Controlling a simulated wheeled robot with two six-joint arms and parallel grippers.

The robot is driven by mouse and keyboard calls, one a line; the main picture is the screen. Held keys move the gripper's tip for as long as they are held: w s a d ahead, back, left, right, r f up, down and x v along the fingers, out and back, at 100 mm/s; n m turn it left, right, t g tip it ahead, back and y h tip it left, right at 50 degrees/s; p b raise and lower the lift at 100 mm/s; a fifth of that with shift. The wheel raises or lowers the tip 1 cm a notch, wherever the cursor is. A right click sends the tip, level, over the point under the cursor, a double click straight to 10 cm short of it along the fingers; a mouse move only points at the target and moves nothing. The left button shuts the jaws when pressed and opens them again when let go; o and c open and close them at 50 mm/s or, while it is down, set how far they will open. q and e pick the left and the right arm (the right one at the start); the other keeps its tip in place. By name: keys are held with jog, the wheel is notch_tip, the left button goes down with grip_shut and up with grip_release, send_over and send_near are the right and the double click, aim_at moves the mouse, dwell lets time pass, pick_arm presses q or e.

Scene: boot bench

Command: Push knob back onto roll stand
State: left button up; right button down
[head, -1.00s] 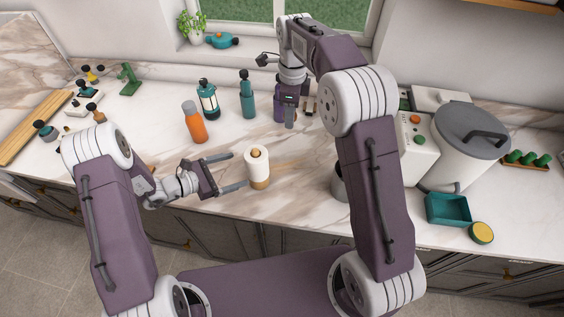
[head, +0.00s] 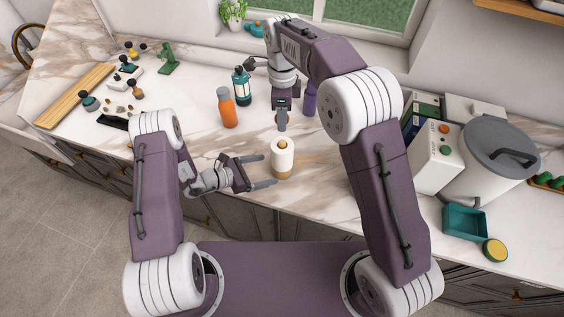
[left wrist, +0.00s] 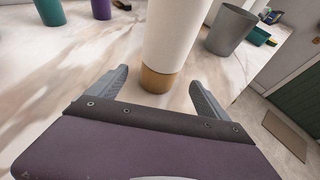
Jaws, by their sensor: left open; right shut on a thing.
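The roll stand has a white roll (head: 283,157) upright on a round wooden base (head: 282,174), with a small wooden tip (head: 283,144) on top. I cannot tell whether that tip is the knob or the end of the post. My left gripper (head: 267,171) is open, with its fingers pointing at the lower part of the stand. In the left wrist view, the wooden base (left wrist: 156,80) stands between and just beyond the fingertips, under the white roll (left wrist: 170,30). My right gripper (head: 282,124) points down just behind the roll and above it in the picture.
A grey lidded bin (head: 490,165), a white box (head: 432,160) and a teal tray (head: 464,223) are at the right.

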pick_arm(q)
jog(key=x, duration=0.9)
grip_shut()
pick_arm(e)
send_over(283, 142)
jog(key=shift+w+f, duration=0.1)
jog(key=shift+f, duration=2.4)
jog(key=shift+f, duration=0.9)
jog(key=shift+f, duration=0.6)
jog(key=c, duration=0.9)
grip_release()
jog(key=shift+o, duration=0.2)
